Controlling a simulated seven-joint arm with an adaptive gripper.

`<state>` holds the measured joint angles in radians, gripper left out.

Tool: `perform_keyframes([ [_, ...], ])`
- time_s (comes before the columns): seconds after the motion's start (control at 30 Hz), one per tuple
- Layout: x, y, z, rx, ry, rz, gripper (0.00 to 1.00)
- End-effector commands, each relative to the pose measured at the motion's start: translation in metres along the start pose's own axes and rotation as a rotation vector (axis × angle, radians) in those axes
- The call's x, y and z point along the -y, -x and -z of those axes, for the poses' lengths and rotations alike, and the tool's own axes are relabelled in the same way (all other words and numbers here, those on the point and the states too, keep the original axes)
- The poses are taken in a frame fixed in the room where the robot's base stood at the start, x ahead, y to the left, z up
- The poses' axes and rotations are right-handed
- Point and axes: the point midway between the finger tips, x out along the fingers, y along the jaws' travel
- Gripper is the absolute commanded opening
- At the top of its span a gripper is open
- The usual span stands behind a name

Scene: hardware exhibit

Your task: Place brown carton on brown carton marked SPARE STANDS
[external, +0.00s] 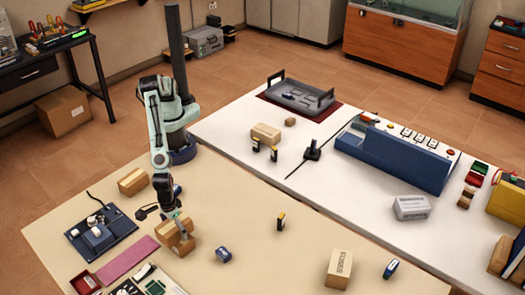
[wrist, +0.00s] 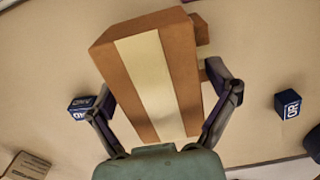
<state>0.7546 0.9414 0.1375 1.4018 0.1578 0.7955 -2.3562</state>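A brown carton with a pale tape strip (wrist: 150,70) lies between the fingers of my gripper (wrist: 158,76) in the wrist view. The fingers are close against its two sides and seem shut on it. In the external view my gripper (external: 177,217) is over this carton (external: 169,232) on the beige table. Part of another brown thing (wrist: 203,30) shows behind the carton in the wrist view; it looks like a second carton beneath. Most of it is hidden, and whether the two touch is unclear. No SPARE STANDS lettering is readable.
Another carton (external: 133,181) stands behind my gripper, and a lettered carton (external: 340,267) is at the front right. A small blue box (external: 222,254) lies close right of the gripper. A dark blue board (external: 101,230) and pink mat (external: 127,258) are left. The table's middle is mostly clear.

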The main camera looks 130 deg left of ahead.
Motion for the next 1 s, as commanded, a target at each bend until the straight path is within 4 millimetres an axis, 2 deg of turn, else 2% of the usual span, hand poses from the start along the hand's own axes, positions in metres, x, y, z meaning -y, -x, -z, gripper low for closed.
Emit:
perform_keyframes([
  [0.37,0.000,0.006,0.000,0.002,0.000,-0.002,0.91],
  [0.47,-0.001,0.020,-0.001,0.003,0.000,-0.003,0.91],
  [0.8,-0.001,0.096,0.000,0.003,0.001,-0.003,0.91],
  [1.0,0.000,0.120,0.000,0.001,0.000,-0.001,0.91],
])
